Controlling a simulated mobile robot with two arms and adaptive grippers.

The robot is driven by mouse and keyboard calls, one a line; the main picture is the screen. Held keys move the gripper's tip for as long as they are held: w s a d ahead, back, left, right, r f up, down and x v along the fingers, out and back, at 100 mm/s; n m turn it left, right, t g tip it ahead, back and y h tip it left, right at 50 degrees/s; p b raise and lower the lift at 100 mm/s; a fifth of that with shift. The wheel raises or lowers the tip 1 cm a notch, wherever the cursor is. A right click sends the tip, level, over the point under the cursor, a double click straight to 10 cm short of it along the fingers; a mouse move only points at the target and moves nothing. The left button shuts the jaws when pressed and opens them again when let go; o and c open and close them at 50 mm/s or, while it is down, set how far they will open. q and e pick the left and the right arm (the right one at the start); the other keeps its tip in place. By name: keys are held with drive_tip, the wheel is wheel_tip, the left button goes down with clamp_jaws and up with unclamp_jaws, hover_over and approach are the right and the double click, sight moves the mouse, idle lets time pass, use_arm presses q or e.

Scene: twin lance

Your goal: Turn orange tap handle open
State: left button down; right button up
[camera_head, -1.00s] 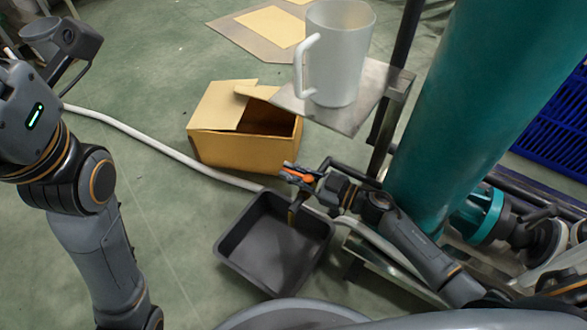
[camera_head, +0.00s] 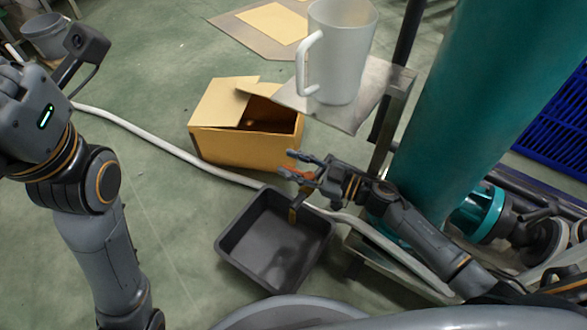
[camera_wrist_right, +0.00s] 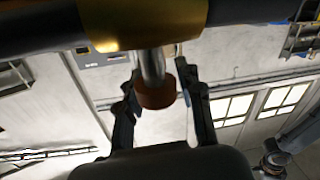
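The orange tap handle (camera_head: 297,174) sits above the dark basin, at my right gripper (camera_head: 293,164). In the right wrist view the handle shows as a brownish-orange knob (camera_wrist_right: 153,92) on a short metal stem under a brass tap body (camera_wrist_right: 145,22). The two fingers of my right gripper (camera_wrist_right: 160,104) stand on either side of the knob with gaps, so the gripper is open around it and not clamped. In the head view a brass spout (camera_head: 294,209) hangs below the handle. My left arm is at the left; its fingers are outside the picture.
A dark grey basin (camera_head: 235,243) stands on the floor below the tap. A frosted jug (camera_head: 340,60) stands on a metal shelf (camera_head: 362,108) behind it. An open cardboard box (camera_head: 235,147), a white hose (camera_head: 155,141) and a teal column (camera_head: 460,110) are nearby.

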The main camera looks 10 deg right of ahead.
sight(294, 169)
wheel_tip(294, 169, up, 8)
drive_tip(key=shift+f, duration=0.25)
